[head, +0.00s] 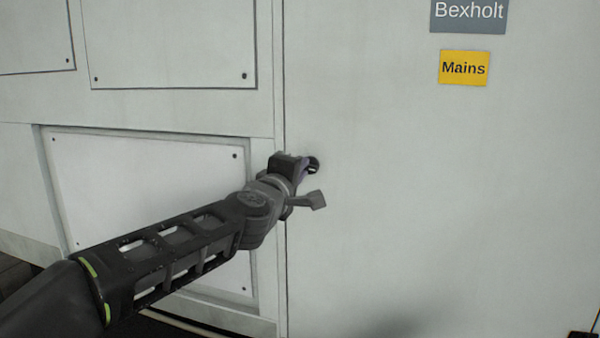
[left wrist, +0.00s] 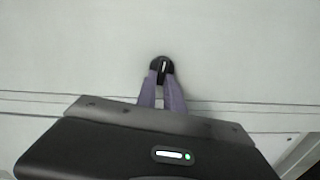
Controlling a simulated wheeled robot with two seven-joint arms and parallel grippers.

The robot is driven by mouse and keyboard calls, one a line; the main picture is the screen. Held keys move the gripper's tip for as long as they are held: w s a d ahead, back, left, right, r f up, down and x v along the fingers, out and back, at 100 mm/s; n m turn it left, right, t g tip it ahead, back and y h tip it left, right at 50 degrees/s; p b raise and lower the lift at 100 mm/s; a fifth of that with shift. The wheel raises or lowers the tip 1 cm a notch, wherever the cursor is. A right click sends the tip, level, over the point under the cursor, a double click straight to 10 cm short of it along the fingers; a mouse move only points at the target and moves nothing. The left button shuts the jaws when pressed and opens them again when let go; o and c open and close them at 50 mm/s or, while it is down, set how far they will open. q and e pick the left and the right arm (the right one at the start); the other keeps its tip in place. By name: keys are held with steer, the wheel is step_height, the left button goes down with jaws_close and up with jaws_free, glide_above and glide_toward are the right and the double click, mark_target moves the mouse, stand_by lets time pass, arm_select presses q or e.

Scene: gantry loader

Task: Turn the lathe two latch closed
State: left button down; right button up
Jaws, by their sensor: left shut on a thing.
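The latch (head: 314,164) is a small dark round fitting on the pale cabinet door, just right of the vertical door seam. It also shows in the left wrist view (left wrist: 162,63), where a light strip marks its face. My left gripper (head: 306,167) reaches it from the left, its purple fingers close together. In the left wrist view the fingertips (left wrist: 162,78) are shut on the latch, covering its lower part. How far the latch is turned is hard to tell. My right gripper is not in view.
The cabinet door (head: 430,210) is flat and clear around the latch. A grey "Bexholt" sign (head: 469,13) and a yellow "Mains" label (head: 464,68) are at the upper right. Bolted panels (head: 140,170) lie left of the seam, behind my left arm.

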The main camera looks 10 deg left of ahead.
arm_select(q)
steer(key=shift+f+n, duration=0.15)
steer(key=shift+n, duration=0.95)
steer(key=c, duration=1.5)
jaws_free()
steer(key=shift+o, duration=0.2)
steer(key=shift+s, duration=0.1)
steer(key=s, duration=0.7)
steer(key=shift+s+a+b, duration=0.25)
steer(key=shift+s+b, duration=0.05)
